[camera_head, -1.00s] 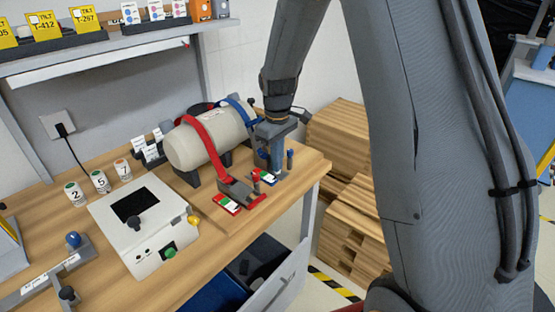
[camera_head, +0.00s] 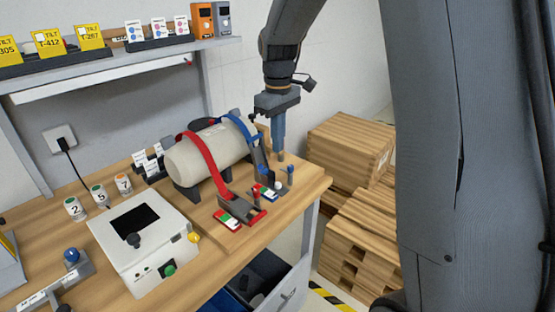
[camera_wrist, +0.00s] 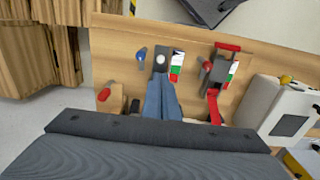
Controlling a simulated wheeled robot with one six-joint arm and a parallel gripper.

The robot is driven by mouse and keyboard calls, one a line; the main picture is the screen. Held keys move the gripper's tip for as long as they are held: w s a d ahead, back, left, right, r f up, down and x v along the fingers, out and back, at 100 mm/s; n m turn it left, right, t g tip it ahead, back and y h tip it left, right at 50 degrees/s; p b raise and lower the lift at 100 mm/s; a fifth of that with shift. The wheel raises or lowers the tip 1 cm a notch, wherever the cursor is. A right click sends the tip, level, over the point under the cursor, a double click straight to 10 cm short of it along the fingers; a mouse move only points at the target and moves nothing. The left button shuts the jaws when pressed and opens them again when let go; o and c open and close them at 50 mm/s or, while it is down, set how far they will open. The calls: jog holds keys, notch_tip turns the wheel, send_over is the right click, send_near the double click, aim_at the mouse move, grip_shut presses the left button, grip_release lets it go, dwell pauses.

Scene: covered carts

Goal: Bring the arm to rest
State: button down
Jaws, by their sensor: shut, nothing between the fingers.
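My gripper (camera_head: 279,152) points down above the right end of the wooden workbench (camera_head: 312,187), to the right of the blue strap (camera_head: 243,132). Its fingers are shut with nothing between them. In the wrist view, the shut fingers (camera_wrist: 160,95) lie in front of the blue clamp. A pale cylinder (camera_head: 185,160) lies in a dark cradle, held by a red strap (camera_head: 206,160) and the blue strap. A red clamp (camera_head: 256,217) and a blue-marked clamp (camera_head: 270,190) stand at the straps' front ends, beside red, white and green indicators (camera_head: 227,219).
A white control box (camera_head: 148,243) with knobs stands left of the cylinder. Numbered cups (camera_head: 98,193) stand behind it. A shelf (camera_head: 110,68) with tags runs along the wall. Wooden crates (camera_head: 350,150) are stacked right of the bench. An open drawer (camera_head: 280,285) is below its front.

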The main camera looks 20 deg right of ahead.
jog(key=shift+r, duration=0.7)
jog(key=shift+s, duration=0.1)
jog(key=s+f+m, duration=0.3)
jog(key=s+f, duration=0.2)
jog(key=s, duration=0.5)
jog(key=s+f+m+t+b, duration=0.1)
jog(key=s+f+m, duration=0.2)
jog(key=s, duration=0.8)
jog(key=shift+s+f+m, duration=0.15)
jog(key=shift+f+m, duration=0.25)
jog(key=shift+f, duration=0.5)
